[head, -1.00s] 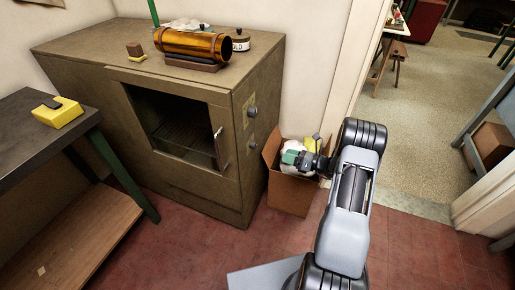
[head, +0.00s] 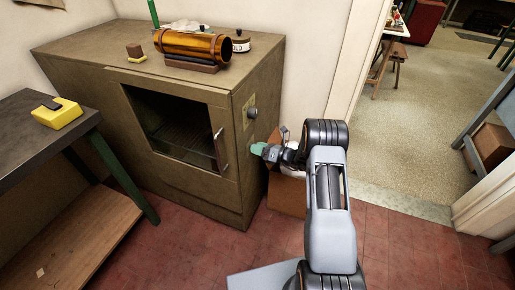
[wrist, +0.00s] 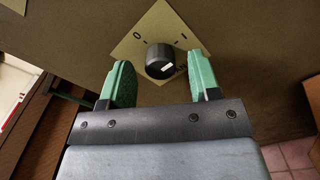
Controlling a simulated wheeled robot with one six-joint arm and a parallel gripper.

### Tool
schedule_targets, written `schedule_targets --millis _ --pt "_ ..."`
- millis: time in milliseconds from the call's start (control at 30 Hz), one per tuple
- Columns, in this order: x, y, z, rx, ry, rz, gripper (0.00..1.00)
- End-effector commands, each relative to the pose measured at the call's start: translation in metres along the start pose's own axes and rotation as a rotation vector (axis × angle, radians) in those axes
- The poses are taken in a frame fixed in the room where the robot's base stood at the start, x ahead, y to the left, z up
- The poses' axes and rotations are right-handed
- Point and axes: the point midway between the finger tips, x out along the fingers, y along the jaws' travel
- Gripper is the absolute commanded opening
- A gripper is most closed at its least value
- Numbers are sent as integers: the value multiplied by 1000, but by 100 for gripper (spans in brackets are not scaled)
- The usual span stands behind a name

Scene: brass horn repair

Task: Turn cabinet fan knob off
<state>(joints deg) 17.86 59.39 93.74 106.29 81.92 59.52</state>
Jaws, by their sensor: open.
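The tan cabinet (head: 190,190) stands against the wall. Its right side carries a dark upper knob (head: 252,112). My gripper (head: 258,149) is at that side, below the upper knob, where it covers the lower knob in the head view. In the wrist view, a black knob (wrist: 160,58) sits on a diamond-shaped pale plate (wrist: 150,28) marked 0 and I, with another mark partly hidden. A small white mark on the knob faces the lower right. My gripper's green fingers (wrist: 160,72) are open, one on each side of the knob, with gaps showing.
A cardboard box (head: 287,195) with crumpled contents stands on the floor under my gripper. A brass tube (head: 192,45) lies on the cabinet top. A dark table (head: 60,140) stands at left. The red floor in front of the cabinet is clear.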

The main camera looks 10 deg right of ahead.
Motion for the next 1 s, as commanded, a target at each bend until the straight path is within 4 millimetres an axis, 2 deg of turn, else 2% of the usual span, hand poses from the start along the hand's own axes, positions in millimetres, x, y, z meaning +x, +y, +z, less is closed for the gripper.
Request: schedule_targets --millis 133,433,900,1000 --pt "6 0 0 0 0 0 57" --pt "7 0 0 0 0 0 56" --pt "7 0 0 0 0 1 11" --pt "7 0 0 -1 0 1 8"
